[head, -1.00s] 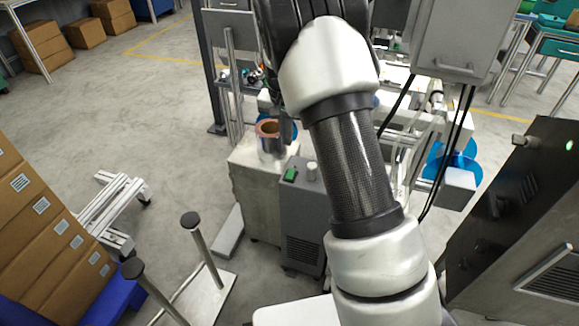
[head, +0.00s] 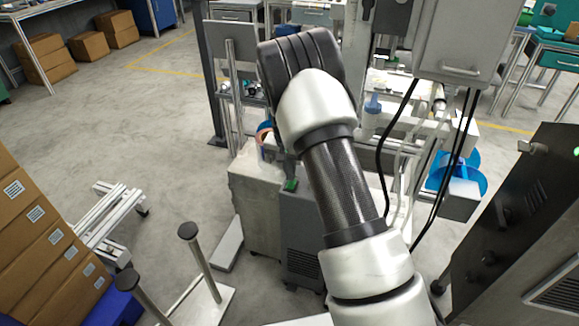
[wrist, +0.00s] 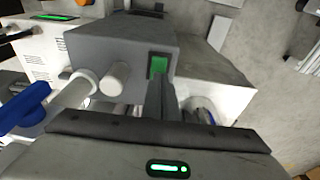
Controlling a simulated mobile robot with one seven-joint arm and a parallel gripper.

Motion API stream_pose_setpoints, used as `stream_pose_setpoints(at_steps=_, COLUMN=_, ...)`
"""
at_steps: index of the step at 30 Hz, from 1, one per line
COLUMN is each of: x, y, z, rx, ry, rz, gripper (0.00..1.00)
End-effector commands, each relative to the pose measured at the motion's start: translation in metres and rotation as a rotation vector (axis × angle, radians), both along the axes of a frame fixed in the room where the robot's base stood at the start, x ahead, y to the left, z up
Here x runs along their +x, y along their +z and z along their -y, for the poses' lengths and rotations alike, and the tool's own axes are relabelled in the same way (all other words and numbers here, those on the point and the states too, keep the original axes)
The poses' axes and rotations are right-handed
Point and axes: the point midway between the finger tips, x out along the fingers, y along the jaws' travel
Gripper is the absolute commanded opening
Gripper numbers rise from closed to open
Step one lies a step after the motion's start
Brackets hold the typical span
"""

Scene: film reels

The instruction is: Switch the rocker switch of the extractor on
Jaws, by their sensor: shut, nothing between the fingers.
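The extractor (head: 305,228) is a grey box with a vent grille low on its front, standing beside a pale block. Its green rocker switch (head: 291,184) is on the top face; my arm partly crowds it in the head view. In the wrist view the green switch (wrist: 158,66) sits in a dark frame on the extractor's grey top (wrist: 120,42), beside a pale round knob (wrist: 115,77). My gripper (wrist: 160,88) is shut and empty, its fingers pointing at the switch and covering its lower edge. I cannot tell whether they touch it.
The pale block (head: 256,205) adjoins the extractor on the left. A blue-handled part (wrist: 25,108) and a white pipe (wrist: 72,93) lie left of my fingers. Black cables (head: 385,150) hang right of my arm. Two capped posts (head: 200,255) stand at front left.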

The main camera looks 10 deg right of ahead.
Motion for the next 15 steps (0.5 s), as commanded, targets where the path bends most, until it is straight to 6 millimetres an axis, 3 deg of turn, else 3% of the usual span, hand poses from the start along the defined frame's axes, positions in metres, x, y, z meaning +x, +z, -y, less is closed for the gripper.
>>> stream_pose_setpoints(at_steps=15, x=0.0017, y=-0.0107, z=0.0014, rx=0.0, ry=0.0, rz=0.0, gripper=0.0)
